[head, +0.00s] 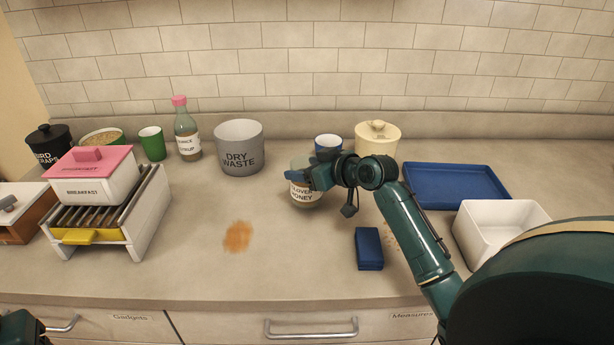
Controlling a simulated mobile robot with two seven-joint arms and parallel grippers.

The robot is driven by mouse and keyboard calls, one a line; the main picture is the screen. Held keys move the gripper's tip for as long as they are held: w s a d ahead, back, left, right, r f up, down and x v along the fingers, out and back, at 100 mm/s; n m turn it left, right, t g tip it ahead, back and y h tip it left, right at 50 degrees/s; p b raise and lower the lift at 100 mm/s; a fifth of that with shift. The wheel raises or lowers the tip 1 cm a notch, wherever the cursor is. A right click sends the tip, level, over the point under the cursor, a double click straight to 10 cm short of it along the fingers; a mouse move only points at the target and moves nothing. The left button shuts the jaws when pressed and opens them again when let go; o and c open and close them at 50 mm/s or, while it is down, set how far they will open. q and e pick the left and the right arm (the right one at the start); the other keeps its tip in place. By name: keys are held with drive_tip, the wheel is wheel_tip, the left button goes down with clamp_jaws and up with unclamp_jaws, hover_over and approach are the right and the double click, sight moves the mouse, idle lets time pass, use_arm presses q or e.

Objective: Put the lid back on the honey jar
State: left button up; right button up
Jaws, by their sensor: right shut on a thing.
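The honey jar (306,195), with a white label ending in "HONEY", stands upright on the counter near the middle. My right gripper (297,174) reaches in from the right at the top of the jar and covers part of it. It is shut on what looks like the lid (301,161), a greyish round piece mostly hidden by the fingers. I cannot tell whether the lid touches the jar's rim.
A blue cup (328,143) and a cream lidded pot (377,140) stand close behind my right gripper. The counter around the orange stain (238,237) is clear.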

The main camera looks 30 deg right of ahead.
drive_tip(key=shift+f, duration=1.15)
drive_tip(key=shift+f, duration=0.15)
drive_tip(key=o, duration=1.6)
drive_tip(key=shift+c, duration=0.2)
drive_tip(key=b+v, duration=0.1)
drive_tip(key=v, duration=1.1)
